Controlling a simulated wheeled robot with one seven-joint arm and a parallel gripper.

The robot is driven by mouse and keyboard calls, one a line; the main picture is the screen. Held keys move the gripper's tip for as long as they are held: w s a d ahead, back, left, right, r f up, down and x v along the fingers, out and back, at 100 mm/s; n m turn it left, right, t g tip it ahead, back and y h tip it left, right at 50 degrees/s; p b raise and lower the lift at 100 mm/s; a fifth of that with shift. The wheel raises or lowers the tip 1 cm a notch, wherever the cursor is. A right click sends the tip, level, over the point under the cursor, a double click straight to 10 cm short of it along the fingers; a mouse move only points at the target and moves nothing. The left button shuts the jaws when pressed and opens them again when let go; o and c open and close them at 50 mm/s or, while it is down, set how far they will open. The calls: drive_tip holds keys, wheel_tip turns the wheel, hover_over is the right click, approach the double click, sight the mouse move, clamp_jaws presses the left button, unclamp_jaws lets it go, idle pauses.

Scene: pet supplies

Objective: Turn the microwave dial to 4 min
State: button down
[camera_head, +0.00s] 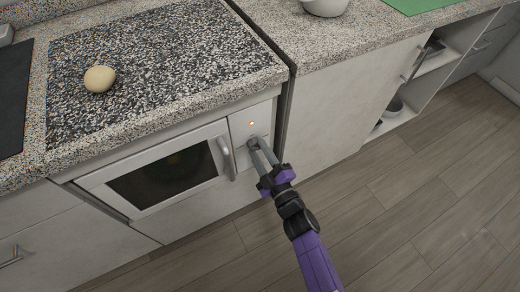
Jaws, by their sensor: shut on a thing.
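The microwave (131,191) is built in under the speckled counter, with a dark window in its closed door and a vertical handle (226,158) at the door's right. My gripper (257,146) reaches the panel from the lower right and is shut on the dial (252,142), below the light. The fingers cover much of the dial. Its markings and pointer cannot be read.
The counter (190,100) overhangs just above the panel, with a round beige ball (99,79) on it. The door handle is close left of my fingers. A white cabinet (345,105) is on the right. The wooden floor (400,220) is clear.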

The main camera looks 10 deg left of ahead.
drive_tip(key=shift+s+a+m+h+p, duration=0.1)
drive_tip(key=shift+m+h+p, duration=0.2)
drive_tip(key=shift+m+p, duration=1.95)
drive_tip(key=shift+s+a+m+h+p, duration=0.1)
drive_tip(key=shift+m+h, duration=0.2)
drive_tip(key=shift+m, duration=4.05)
drive_tip(key=shift+f, duration=0.1)
drive_tip(key=c, duration=1)
unclamp_jaws()
